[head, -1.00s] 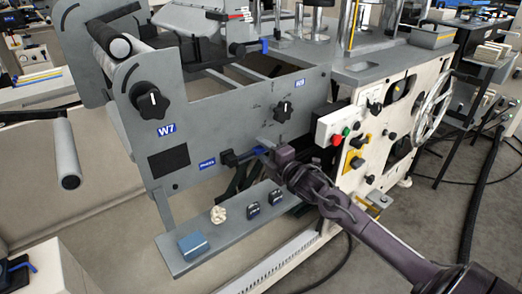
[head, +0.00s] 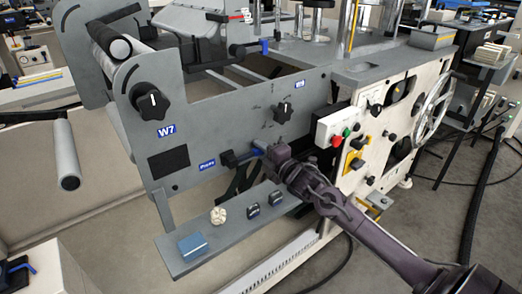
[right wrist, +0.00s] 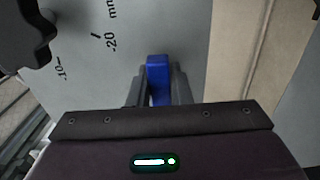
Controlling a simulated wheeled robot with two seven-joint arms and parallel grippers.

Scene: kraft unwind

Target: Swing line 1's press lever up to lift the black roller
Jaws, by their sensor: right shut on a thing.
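The press lever has a black hub (head: 229,159) on the grey side plate, beside a blue press label (head: 207,163). Its blue handle (head: 259,148) points right and slightly up. My right gripper (head: 266,151) is shut on this handle. In the right wrist view the blue handle (right wrist: 158,72) stands between the two dark fingers. A black roller (head: 104,34) sits at the top left of the machine; I cannot tell whether this lever moves it. My left gripper is out of view.
Black knobs (head: 151,103) and (head: 283,112) stick out of the plate. Below is a grey shelf (head: 235,240) with a blue box (head: 192,246) and small items. A control box (head: 338,124) with coloured buttons is close to the right of my gripper.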

